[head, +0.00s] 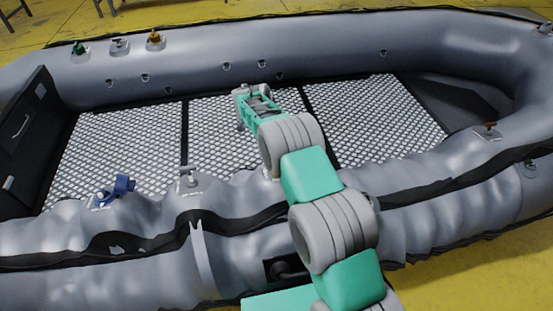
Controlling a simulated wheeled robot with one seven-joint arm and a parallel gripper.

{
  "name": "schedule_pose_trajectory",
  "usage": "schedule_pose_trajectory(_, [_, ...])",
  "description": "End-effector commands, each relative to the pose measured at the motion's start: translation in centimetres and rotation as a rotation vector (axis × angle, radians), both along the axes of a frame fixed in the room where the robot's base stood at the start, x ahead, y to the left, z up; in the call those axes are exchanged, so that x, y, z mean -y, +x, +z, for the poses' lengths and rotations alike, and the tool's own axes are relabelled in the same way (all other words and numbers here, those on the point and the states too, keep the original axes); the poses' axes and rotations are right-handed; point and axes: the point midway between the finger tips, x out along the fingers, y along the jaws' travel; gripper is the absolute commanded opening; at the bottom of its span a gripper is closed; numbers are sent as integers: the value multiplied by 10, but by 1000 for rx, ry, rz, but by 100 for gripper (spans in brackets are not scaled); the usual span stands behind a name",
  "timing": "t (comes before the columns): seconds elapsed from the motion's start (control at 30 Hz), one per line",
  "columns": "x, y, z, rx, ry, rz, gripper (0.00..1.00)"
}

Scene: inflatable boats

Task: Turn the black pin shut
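Several small valve pins stand on the grey boat's tubes, and none reads clearly as black. A dark, brownish pin (490,127) is on the right end of the near tube, and another small dark fitting (530,164) is on its outer side. My gripper (240,94) is over the boat's floor, near the middle of the picture, pointing away toward the far tube. It is well left of the dark pin and apart from every pin. Its fingertips are small and seen from behind, so I cannot tell whether they are open.
The far tube carries a green pin (79,47), a grey pin (120,44) and an orange pin (155,38). The near tube carries a blue pin (118,188) and a grey pin (188,177). The perforated floor (120,140) is clear. My arm crosses the near tube.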

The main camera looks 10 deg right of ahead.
Motion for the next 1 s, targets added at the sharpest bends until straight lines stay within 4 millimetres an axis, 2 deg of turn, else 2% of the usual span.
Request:
schedule_pose_trajectory(0.57, [0,1,0,2,-7,-33,0])
schedule_pose_trajectory(0.6, [0,1,0,2,-7,-33,14])
schedule_pose_trajectory(0.8, [0,0,0,0,-6,-31,31])
schedule_pose_trajectory(1.0, [0,0,0,0,-6,-30,33])
